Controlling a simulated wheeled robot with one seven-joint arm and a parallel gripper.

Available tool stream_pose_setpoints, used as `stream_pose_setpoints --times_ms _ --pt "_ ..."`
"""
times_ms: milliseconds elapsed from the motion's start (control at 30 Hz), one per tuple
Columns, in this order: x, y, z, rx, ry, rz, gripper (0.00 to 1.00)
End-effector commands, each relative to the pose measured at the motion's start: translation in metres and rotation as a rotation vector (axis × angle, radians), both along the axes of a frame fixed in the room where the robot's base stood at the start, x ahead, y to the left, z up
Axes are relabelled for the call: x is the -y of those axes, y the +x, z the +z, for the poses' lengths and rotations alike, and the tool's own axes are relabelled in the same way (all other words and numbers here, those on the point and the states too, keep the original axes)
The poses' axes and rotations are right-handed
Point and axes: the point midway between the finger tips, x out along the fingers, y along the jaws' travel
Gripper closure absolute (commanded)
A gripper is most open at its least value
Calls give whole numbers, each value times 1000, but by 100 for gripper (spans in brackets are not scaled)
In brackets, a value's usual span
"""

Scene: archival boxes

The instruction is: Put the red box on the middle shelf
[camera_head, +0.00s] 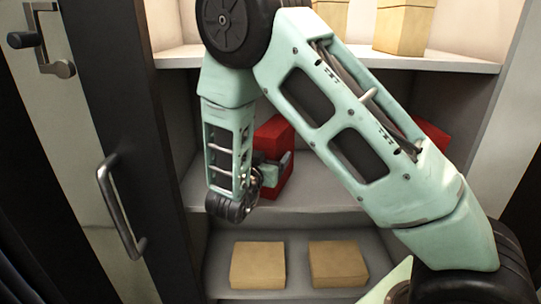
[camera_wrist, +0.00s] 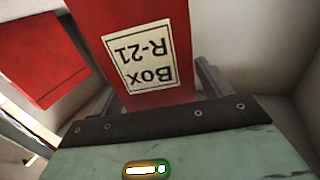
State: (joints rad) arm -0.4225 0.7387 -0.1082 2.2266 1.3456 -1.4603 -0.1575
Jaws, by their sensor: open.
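A red box (camera_head: 274,136) stands upright on the middle shelf (camera_head: 318,194), at its left part in the head view. My gripper (camera_head: 274,170) is open at this box, with one finger showing along its near side. In the wrist view the box (camera_wrist: 142,52) fills the space between the two fingers; its white label reads "Box R-21" upside down. Whether the fingers touch it I cannot tell. A second red box (camera_head: 432,136) is on the right of the same shelf, mostly hidden by my arm; it also shows at the left of the wrist view (camera_wrist: 38,58).
Tan boxes stand on the upper shelf (camera_head: 455,64), one of them (camera_head: 403,28) near its front. Two tan boxes (camera_head: 257,265) (camera_head: 338,263) sit on the bottom shelf. A dark door with a handle (camera_head: 118,205) stands at the left. Bare shelf lies between the red boxes.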

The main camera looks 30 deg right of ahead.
Motion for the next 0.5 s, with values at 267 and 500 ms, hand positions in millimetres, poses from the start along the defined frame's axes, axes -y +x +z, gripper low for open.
stream_pose_setpoints --times_ms 267,500 --pt "-51 -32 -4 1 1 6 22" --pt "-81 -53 -2 0 0 4 22"
